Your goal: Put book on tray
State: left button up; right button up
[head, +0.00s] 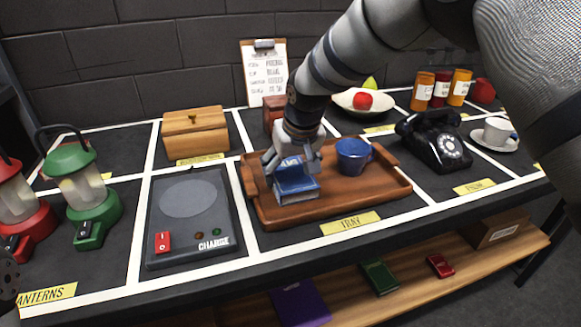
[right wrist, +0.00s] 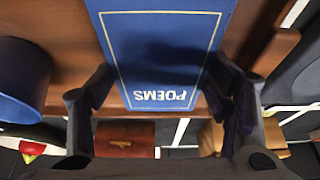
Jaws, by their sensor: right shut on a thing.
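The blue book (head: 296,187), with POEMS on its cover, is at the left part of the brown wooden tray (head: 365,199). My right gripper (head: 292,162) reaches down from above and is shut on the book, with one finger on each side. The book's cover also shows between the fingers in the right wrist view (right wrist: 160,45). The book is over the tray floor, low down; I cannot tell whether its underside touches it. A blue mug (head: 353,156) stands on the tray to the right of the book. My left gripper is not clearly seen.
A grey charger pad (head: 188,215) lies left of the tray. A wooden box (head: 195,134) and a reddish-brown box (head: 273,112) stand behind. A black telephone (head: 434,140) is to the right. Lanterns (head: 82,190) stand at the far left. A lower shelf (head: 400,285) holds small things.

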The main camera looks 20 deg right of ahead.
jog(key=o, duration=1.3)
jog(key=shift+o, duration=0.2)
pick_arm(q)
jog(key=shift+w+r+t+p, duration=0.5)
jog(key=shift+w+r+p, duration=0.4)
jog(key=shift+w+r, duration=0.25)
pick_arm(e)
jog(key=v, duration=1.2)
jog(key=shift+r, duration=0.2)
